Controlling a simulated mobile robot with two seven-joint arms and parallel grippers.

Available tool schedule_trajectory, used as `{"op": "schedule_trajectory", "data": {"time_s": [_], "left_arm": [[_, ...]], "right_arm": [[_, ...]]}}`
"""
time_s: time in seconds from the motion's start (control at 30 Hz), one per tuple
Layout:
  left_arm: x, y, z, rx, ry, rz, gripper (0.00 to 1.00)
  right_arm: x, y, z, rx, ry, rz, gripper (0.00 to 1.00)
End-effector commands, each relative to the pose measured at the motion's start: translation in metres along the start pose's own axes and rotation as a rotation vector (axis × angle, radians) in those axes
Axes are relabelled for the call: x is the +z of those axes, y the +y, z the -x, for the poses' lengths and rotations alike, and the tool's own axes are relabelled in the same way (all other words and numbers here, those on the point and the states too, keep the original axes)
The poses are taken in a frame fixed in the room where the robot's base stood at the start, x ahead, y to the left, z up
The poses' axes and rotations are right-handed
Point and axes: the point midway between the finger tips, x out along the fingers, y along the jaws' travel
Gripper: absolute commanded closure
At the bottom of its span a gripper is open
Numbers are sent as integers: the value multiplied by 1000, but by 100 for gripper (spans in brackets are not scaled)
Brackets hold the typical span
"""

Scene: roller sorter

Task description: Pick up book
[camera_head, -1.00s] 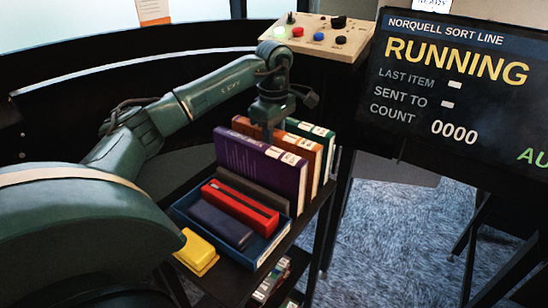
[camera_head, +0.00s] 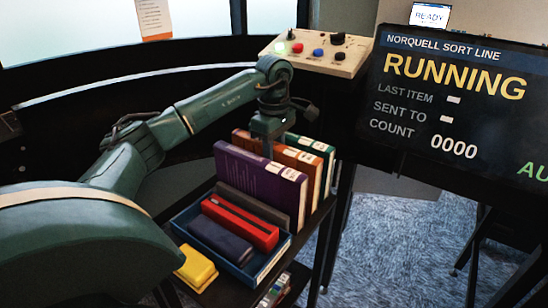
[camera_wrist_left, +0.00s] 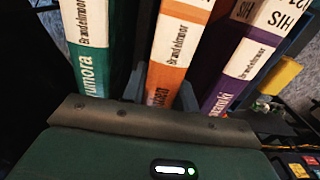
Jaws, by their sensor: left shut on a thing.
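Three books stand upright side by side on a dark cart: a purple one (camera_head: 258,180) in front, an orange one (camera_head: 302,160) in the middle and a green one (camera_head: 318,147) behind. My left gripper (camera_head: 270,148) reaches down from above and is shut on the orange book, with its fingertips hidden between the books. In the left wrist view the orange book (camera_wrist_left: 178,45) lies between the two fingers (camera_wrist_left: 162,92), with the green book (camera_wrist_left: 88,40) to the left and the purple book (camera_wrist_left: 245,60) to the right. My right gripper is not in view.
A blue tray (camera_head: 247,278) in front of the books holds a red case (camera_head: 240,222) and dark cases. A yellow block (camera_head: 196,268) sits beside it. A button panel (camera_head: 318,55) stands behind. A screen (camera_head: 455,95) at right reads RUNNING, count 0000.

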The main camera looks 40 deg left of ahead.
Motion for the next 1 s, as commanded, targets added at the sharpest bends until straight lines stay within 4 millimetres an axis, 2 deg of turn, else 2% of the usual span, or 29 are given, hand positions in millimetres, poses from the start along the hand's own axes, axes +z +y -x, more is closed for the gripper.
{"op": "schedule_trajectory", "data": {"time_s": [0.27, 0.6, 0.7, 0.8, 1.0], "left_arm": [[0, 1, 38, 9, -2, 1, 100], [0, 1, 116, 10, -1, 2, 100], [0, 1, 136, 9, -2, 2, 100], [0, 1, 152, 8, -2, 2, 100], [0, 0, 171, 5, -2, 2, 100]], "right_arm": [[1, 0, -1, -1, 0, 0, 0], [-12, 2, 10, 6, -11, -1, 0], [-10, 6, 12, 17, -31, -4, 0], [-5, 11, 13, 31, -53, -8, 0], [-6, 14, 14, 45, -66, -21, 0]]}}
